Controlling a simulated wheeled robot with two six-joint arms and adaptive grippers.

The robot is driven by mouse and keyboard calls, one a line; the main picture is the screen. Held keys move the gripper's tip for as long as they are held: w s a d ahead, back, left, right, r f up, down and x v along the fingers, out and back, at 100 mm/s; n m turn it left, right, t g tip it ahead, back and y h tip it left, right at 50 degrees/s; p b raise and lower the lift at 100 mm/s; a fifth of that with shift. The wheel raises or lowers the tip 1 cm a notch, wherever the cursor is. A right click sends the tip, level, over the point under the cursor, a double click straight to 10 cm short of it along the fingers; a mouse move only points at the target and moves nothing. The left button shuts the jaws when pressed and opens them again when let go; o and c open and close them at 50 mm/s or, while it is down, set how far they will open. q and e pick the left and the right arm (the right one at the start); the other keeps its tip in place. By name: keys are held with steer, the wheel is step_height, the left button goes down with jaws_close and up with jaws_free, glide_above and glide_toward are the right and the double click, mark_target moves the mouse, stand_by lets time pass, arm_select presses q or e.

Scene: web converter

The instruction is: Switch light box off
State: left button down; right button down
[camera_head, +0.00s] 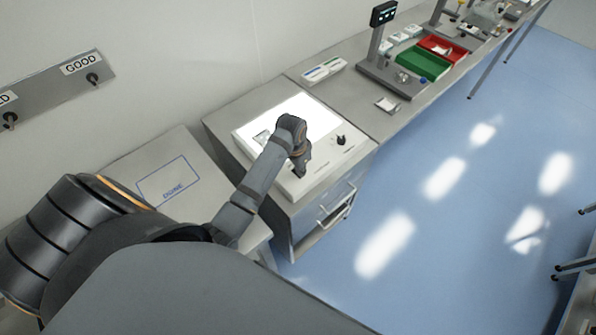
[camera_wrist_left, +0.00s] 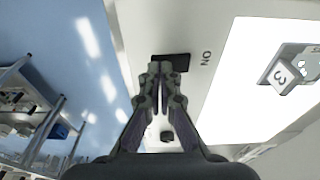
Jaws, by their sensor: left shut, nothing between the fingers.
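The light box (camera_head: 322,164) is a white box on a grey cabinet, and its panel (camera_head: 318,112) glows bright white. The lit panel also fills the right of the left wrist view (camera_wrist_left: 240,85). My left gripper (camera_head: 300,172) is shut and empty, pointing down over the box's front border. In the left wrist view its fingertips (camera_wrist_left: 160,68) are at a dark switch (camera_wrist_left: 176,60) beside the letters "ON". They overlap the switch's edge; I cannot tell whether they touch it. The switch is hidden behind the gripper in the head view. My right gripper is not in view.
A small part marked "3" (camera_wrist_left: 285,76) lies on the lit panel. A black knob (camera_head: 340,140) stands on the box's right border. A scale with a display (camera_head: 383,14), a green tray (camera_head: 424,63) and a red tray (camera_head: 441,48) stand farther right.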

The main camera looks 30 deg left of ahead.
arm_select(q)
steer(key=shift+f, duration=0.15)
step_height(320, 180, up, 3)
steer(key=shift+f+p, duration=0.2)
steer(key=shift+p, duration=0.7)
steer(key=shift+r, duration=2.25)
steer(key=shift+f, duration=0.1)
